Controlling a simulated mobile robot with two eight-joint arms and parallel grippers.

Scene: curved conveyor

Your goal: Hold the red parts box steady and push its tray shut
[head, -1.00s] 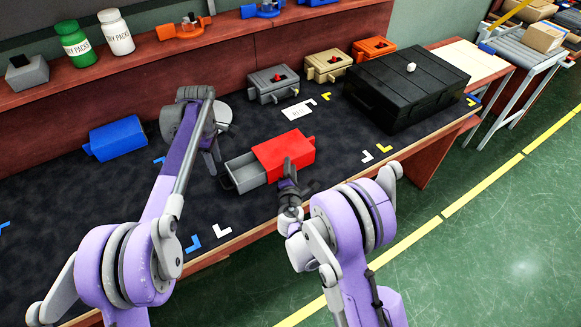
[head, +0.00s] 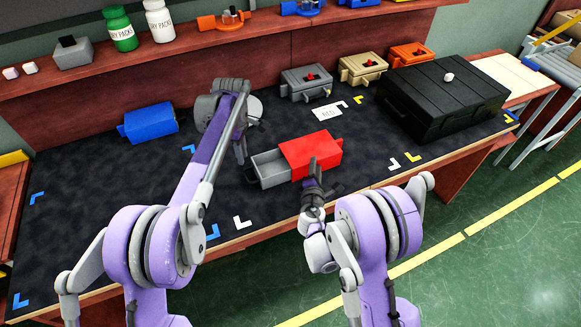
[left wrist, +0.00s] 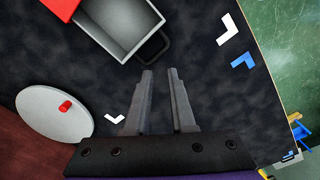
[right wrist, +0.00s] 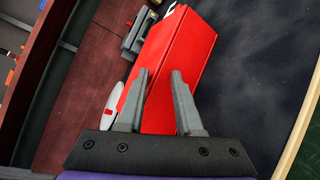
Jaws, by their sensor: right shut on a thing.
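The red parts box (head: 312,153) lies on the dark bench mat, with its grey tray (head: 269,168) pulled out to the left. The tray is empty; its dark handle (left wrist: 155,47) shows in the left wrist view. My right gripper (head: 314,172) is at the box's near side; in the right wrist view its fingers (right wrist: 160,75) are shut on the red box (right wrist: 180,60). My left gripper (head: 242,160) hangs low over the mat, just left of the tray. In the left wrist view its fingers (left wrist: 160,72) are parted and empty, clear of the handle.
A blue box (head: 150,122) lies at the left. A round pale disc with a red knob (left wrist: 66,106) is near my left gripper. Grey (head: 306,82) and tan (head: 362,67) boxes stand behind. A large black case (head: 445,95) fills the right. Mat in front is clear.

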